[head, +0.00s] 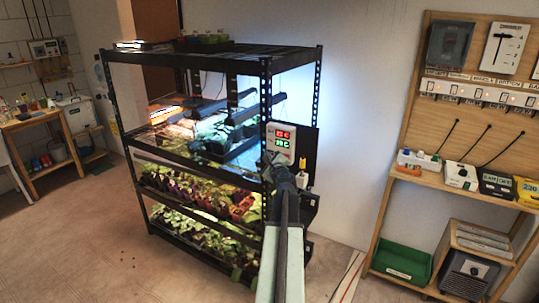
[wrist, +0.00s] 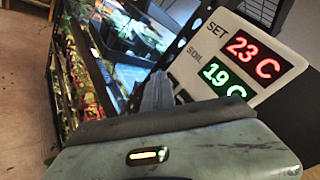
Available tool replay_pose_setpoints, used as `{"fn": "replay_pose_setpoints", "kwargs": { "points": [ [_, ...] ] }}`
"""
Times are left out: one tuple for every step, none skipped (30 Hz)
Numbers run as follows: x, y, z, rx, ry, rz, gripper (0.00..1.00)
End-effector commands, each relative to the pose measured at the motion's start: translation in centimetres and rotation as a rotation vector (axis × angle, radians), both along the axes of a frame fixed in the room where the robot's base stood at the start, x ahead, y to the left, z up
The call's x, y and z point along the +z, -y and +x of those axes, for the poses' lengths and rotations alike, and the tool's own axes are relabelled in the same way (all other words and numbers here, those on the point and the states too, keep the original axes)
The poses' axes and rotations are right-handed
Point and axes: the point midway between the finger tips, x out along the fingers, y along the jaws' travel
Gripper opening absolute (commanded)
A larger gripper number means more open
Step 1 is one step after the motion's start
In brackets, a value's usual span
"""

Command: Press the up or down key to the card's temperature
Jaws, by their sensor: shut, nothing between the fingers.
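A white controller (head: 281,143) is mounted on the right end of the black rack. In the wrist view, the controller (wrist: 225,35) looks tilted; its red SET display (wrist: 252,53) reads 23 C and its green SOIL display (wrist: 222,78) reads 19 C. My gripper (head: 279,164) is shut and empty, just below the controller in the head view. In the wrist view my gripper (wrist: 158,84) points at the controller's lower left. Dark key-like shapes (wrist: 182,97) show beside the fingers, partly hidden. I cannot tell whether the fingertips touch a key. I cannot make out a temperature card.
The black rack (head: 190,165) holds several trays of seedlings under lamps. A wooden bench (head: 462,188) with a pegboard, boxes and a green bin (head: 402,264) stands at the right. Another bench (head: 35,122) stands at the far left. The floor (head: 75,240) at the front left is mostly clear.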

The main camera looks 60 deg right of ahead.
Motion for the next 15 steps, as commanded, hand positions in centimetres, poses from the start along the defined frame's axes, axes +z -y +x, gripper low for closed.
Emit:
{"fn": "replay_pose_setpoints", "kwargs": {
  "points": [
    [0.0,0.0,0.0,-0.001,0.0,0.0,0.0],
    [0.0,-0.1,0.0,-0.001,0.0,0.0,0.0],
    [0.0,-0.2,0.0,-0.001,0.001,-0.001,0.0],
    [0.0,-0.3,0.0,0.0,0.0,0.0,0.0],
    [0.0,-0.5,0.0,0.0,0.0,0.0,0.0],
    [0.0,-0.7,0.0,0.0,0.0,0.0,0.0],
    [0.0,-0.9,0.0,0.0,0.0,0.0,0.0],
    [0.0,-1.1,0.0,0.0,0.0,0.0,0.0],
    [0.0,-1.3,0.0,0.0,0.0,0.0,0.0],
    [0.0,-1.4,0.0,0.0,0.0,0.0,0.0],
    [0.0,-1.5,0.0,0.0,0.0,0.0,0.0],
    [0.0,-1.5,0.0,0.0,0.0,0.0,0.0],
    [0.0,-1.5,0.0,0.0,0.0,0.0,0.0],
    [0.0,-1.5,0.0,0.0,0.0,0.0,0.0],
    [0.0,-1.5,0.0,0.0,0.0,0.0,0.0]
  ]
}}
